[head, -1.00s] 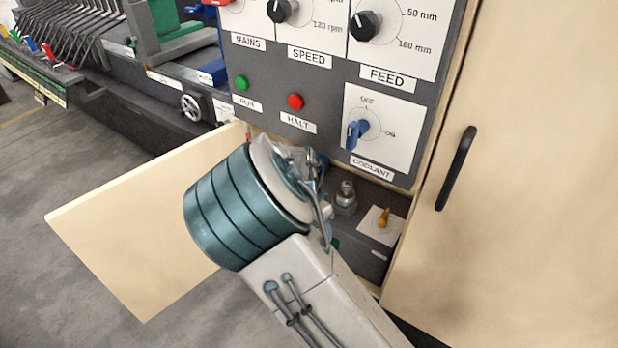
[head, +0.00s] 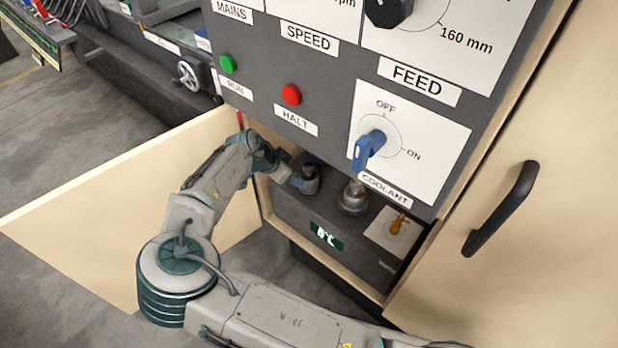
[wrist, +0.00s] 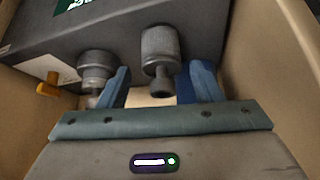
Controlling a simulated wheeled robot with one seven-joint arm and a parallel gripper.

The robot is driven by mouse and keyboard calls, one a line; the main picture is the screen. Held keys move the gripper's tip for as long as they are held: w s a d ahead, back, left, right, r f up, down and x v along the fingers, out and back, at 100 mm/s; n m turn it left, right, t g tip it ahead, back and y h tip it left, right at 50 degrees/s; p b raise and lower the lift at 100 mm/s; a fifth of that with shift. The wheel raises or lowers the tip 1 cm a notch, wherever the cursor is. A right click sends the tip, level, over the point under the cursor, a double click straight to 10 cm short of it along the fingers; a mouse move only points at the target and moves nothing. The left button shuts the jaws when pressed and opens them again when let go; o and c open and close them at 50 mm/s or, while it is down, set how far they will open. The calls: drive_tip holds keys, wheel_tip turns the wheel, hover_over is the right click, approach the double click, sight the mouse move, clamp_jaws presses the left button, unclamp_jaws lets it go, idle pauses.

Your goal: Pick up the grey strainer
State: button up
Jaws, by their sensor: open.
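A grey barrel with a mesh-like side, which looks like the strainer (wrist: 161,47), stands on the dark box. In the wrist view its narrow neck points toward my gripper (wrist: 161,72). My gripper is open, with one blue finger on each side of the neck; I cannot tell whether they touch it. In the head view the strainer (head: 309,176) is beside my gripper (head: 297,182), and the fingers are partly hidden. A second, shinier barrel (head: 353,198) stands to its right; in the wrist view this second barrel (wrist: 97,68) is left of the left finger, close to it.
The dark box (head: 300,222) sits in a cabinet under the control panel (head: 330,70). An orange tap (head: 398,223) is at its right. The open door (head: 70,215) is at left, and a closed door with a black handle (head: 500,208) is at right. Cabinet walls are close.

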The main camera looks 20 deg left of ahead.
sight(307, 166)
drive_tip(key=w+d, duration=0.1)
drive_tip(key=w+d+f, duration=0.1)
drive_tip(key=w, duration=0.1)
drive_tip(key=w+d, duration=0.1)
drive_tip(key=w, duration=0.1)
drive_tip(key=shift+w+d+f, duration=0.15)
drive_tip(key=shift+d+f, duration=0.1)
drive_tip(key=shift+d, duration=0.05)
drive_tip(key=shift+w+d+f, duration=0.15)
drive_tip(key=shift+w+f, duration=0.1)
drive_tip(key=shift+f, duration=0.3)
clamp_jaws()
